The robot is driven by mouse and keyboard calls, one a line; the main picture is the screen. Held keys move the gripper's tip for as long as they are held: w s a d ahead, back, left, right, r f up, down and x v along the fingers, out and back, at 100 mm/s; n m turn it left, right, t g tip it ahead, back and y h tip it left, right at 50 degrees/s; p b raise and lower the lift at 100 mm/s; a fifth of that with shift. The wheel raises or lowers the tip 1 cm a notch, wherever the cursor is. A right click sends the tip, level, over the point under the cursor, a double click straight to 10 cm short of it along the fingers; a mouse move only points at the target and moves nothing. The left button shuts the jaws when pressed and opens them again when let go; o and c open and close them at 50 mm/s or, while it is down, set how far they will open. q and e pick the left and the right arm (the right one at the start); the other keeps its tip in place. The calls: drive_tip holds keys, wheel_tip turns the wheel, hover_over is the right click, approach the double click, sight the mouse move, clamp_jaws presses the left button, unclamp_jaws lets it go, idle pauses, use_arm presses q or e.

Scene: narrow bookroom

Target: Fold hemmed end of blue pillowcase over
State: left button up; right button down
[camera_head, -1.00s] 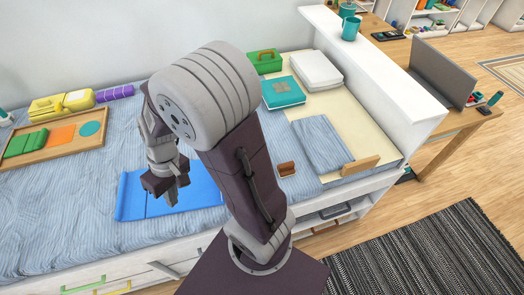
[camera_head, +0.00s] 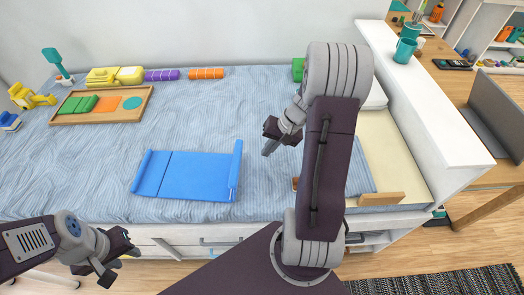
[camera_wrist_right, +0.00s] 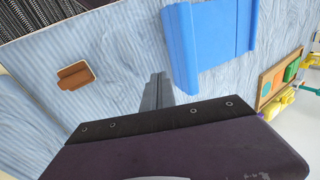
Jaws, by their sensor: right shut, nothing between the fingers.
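The blue pillowcase (camera_head: 197,177) lies flat on the striped bed cover, with a narrow raised band (camera_head: 235,170) along its right end and a strip marked off by a line at its left end. It also shows in the right wrist view (camera_wrist_right: 210,42). My right gripper (camera_head: 267,151) is shut and empty, apart from the pillowcase and to the right of its raised band. Its fingers are together in the wrist view (camera_wrist_right: 155,92). My left gripper (camera_head: 118,268) is at the lower left, off the bed's front edge, with its fingers apart and empty.
A wooden tray (camera_head: 140,115) with coloured pieces lies behind the pillowcase to the left. Yellow, purple and orange items line the wall. A small brown wooden item (camera_wrist_right: 75,76) lies on the cover. Bare cover surrounds the pillowcase.

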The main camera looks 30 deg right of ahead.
drive_tip(key=w+a+f, duration=0.4)
drive_tip(key=a+f, duration=0.1)
drive_tip(key=f, duration=0.1)
drive_tip(key=shift+w+a, duration=0.2)
drive_tip(key=shift+a, duration=0.2)
drive_tip(key=shift+f, duration=0.1)
